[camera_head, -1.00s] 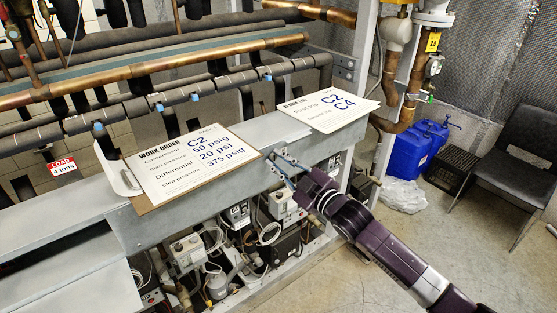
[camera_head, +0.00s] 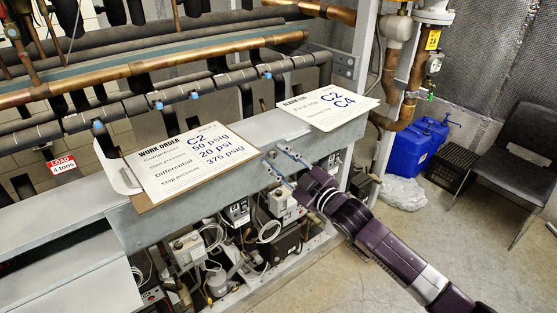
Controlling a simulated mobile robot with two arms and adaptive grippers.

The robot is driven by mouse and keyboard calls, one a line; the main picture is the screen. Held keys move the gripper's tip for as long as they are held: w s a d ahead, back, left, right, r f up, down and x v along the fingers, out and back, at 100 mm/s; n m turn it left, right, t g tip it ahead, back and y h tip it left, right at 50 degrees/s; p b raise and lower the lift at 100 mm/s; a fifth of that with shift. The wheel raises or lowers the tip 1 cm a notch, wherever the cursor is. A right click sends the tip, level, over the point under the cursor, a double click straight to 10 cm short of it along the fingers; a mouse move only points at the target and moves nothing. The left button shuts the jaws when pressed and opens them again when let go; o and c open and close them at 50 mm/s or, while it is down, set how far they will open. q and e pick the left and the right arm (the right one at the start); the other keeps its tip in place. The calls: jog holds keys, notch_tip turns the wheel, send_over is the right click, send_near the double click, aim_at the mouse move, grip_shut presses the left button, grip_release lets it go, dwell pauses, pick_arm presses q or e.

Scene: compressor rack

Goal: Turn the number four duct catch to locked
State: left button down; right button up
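The grey metal duct (camera_head: 180,213) runs across the middle of the head view. A small round fitting (camera_head: 271,154) sits on its front face and may be the catch. Its number and its turned position are too small to read. My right gripper (camera_head: 277,161) is at that face, its thin blue-grey fingers spread apart beside the fitting. I cannot tell whether they touch it. My purple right arm comes in from the lower right. My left gripper is not in view.
A work order board (camera_head: 190,165) and a second sheet (camera_head: 327,107) lie on top of the duct. Gauges, boxes and wiring (camera_head: 215,245) sit beneath it. Insulated pipes run behind.

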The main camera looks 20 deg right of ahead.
jog(key=shift+s, duration=0.1)
jog(key=v, duration=1.1)
jog(key=shift+s+d, duration=0.25)
jog(key=shift+s, duration=0.1)
